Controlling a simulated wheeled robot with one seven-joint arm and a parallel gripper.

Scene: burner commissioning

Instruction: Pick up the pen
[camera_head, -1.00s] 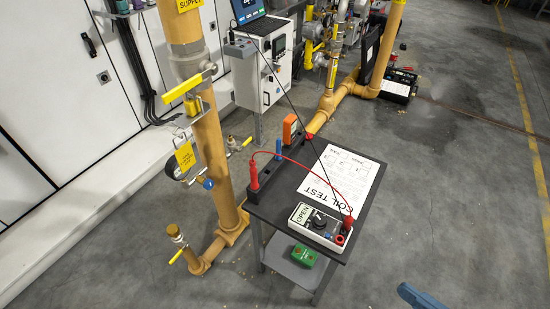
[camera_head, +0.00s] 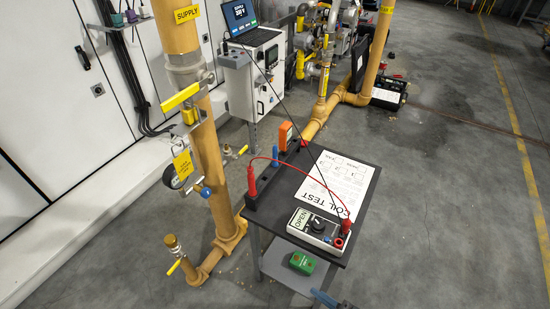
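No thing is plainly a pen. A slim blue upright piece (camera_head: 275,156) stands in a black holder along the left edge of the black table (camera_head: 345,239). I cannot tell whether it is a pen or a probe. A red probe (camera_head: 251,180) stands at the holder's near end, with a red lead running to a meter. A white sheet marked COIL TEST (camera_head: 335,184) lies flat on the table. A blue and dark part of my arm (camera_head: 324,299) shows at the bottom edge, below the table. No gripper fingers can be made out.
The meter (camera_head: 318,229), marked OPEN, sits at the table's near edge. A black lead runs from it towards the grey cabinet (camera_head: 262,87). An orange device (camera_head: 284,136) stands at the holder's far end. Yellow pipes (camera_head: 208,150) rise at left. Floor at right is clear.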

